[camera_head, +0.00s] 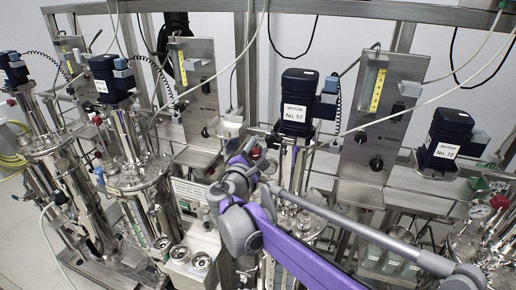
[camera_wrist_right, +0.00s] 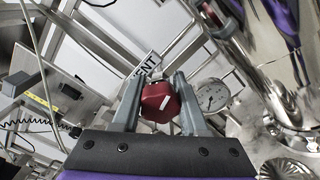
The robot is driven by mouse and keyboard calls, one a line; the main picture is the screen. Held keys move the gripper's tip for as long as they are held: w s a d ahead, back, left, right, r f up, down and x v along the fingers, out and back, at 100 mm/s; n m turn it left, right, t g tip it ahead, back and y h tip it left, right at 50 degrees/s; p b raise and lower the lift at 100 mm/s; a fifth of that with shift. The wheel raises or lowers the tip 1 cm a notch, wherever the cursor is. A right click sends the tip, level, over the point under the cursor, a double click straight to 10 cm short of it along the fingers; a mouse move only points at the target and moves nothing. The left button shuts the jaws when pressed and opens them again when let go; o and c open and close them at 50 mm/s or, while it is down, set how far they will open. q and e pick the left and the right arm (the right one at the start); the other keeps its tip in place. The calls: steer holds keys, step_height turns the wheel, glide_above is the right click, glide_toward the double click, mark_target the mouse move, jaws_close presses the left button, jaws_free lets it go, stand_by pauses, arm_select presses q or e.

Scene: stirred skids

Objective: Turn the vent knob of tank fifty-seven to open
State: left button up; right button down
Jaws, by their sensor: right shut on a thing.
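The motor marked No. 57 (camera_head: 297,112) is a dark blue unit on top of tank fifty-seven, in the middle of the head view. In the right wrist view a red vent knob (camera_wrist_right: 159,101) with a pale mark on its face sits between the two grey fingers of my right gripper (camera_wrist_right: 157,108). The gripper is shut on it. A VENT label (camera_wrist_right: 148,68) is just behind the knob. In the head view my right gripper (camera_head: 252,158) is left of the motor, near the tank's top; my arm hides much of the tank. My left gripper is not in view.
A round gauge (camera_wrist_right: 212,95) is close beside the right finger in the right wrist view. Motor No. 72 (camera_head: 447,138) stands to the right, with another VENT label (camera_head: 498,186). Other tanks stand to the left. Loose hoses cross overhead, and steel control panels (camera_head: 385,110) stand behind.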

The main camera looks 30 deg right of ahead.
steer(key=shift+n, duration=0.3)
steer(key=shift+c, duration=2.2)
jaws_free()
steer(key=v, duration=1.1)
steer(key=shift+b, duration=0.35)
steer(key=shift+d, duration=0.1)
